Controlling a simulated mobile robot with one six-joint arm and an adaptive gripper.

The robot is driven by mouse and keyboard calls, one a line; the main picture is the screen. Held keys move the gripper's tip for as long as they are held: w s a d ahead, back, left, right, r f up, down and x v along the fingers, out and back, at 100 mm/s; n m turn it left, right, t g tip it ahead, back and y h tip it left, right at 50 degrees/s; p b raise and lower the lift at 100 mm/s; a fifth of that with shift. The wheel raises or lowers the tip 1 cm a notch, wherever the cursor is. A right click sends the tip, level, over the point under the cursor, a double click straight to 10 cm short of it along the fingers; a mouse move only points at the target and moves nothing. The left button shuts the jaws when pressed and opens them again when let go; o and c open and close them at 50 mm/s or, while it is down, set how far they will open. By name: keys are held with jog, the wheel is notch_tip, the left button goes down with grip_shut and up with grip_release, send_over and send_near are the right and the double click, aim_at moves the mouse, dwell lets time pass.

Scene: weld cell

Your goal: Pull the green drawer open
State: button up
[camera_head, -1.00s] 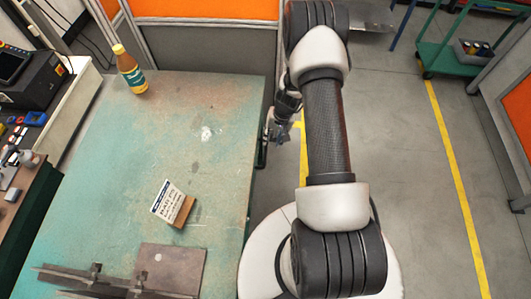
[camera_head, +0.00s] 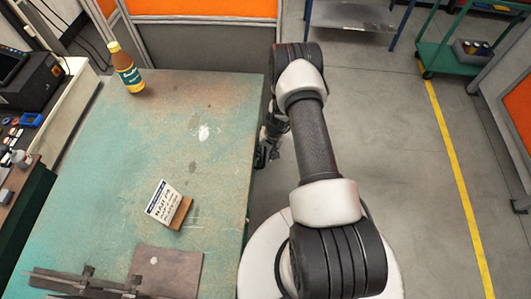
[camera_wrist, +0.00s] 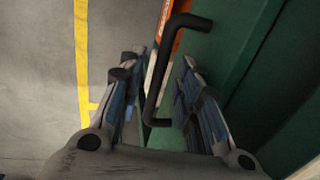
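The green drawer front (camera_wrist: 222,45) shows at the right in the wrist view, with a black bar handle (camera_wrist: 158,75) standing out from it. My gripper (camera_wrist: 160,65) is open, with one finger on each side of the handle. A gap shows between each finger and the bar, and I cannot tell whether either finger touches it. In the head view my gripper (camera_head: 270,145) is low beside the right edge of the green workbench (camera_head: 110,180). The drawer front is hidden there below the bench top.
On the bench are a bottle (camera_head: 128,70), a small block with a printed card (camera_head: 170,205) and a brown metal plate (camera_head: 165,270). Grey floor is open to the right, with a yellow line (camera_head: 455,180). A green cart (camera_head: 450,58) stands at the far right.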

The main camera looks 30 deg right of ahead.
jog(key=shift+c, duration=0.2)
grip_shut()
dwell(0.4)
